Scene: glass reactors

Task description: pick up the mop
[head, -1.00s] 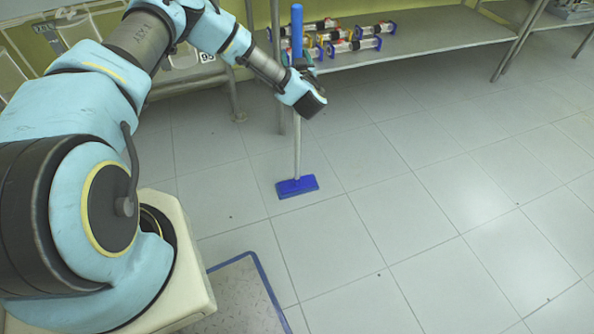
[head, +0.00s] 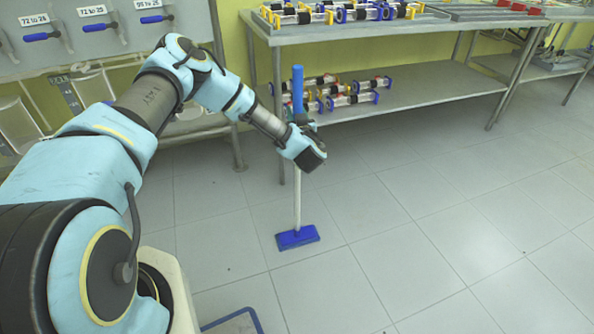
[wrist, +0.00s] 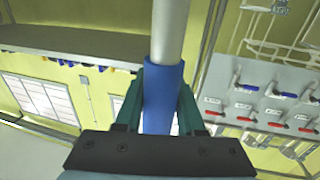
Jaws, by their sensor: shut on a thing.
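The mop (head: 297,202) stands nearly upright in the head view, with a blue grip at the top, a pale shaft and a flat blue head (head: 297,237) low over the tiled floor. I cannot tell whether the head touches the floor. My gripper (head: 300,122) is at the lower part of the blue grip. In the wrist view, the green fingers of my gripper (wrist: 158,100) are on both sides of the blue grip (wrist: 163,112), shut on it. The pale shaft (wrist: 168,35) runs up from it in that view.
A metal table (head: 400,26) with a lower shelf (head: 430,85) stands just behind the mop, holding several small coloured glass-and-metal units. A panel with blue-handled valves (head: 95,30) is at the left. The tiled floor (head: 420,200) to the right is clear.

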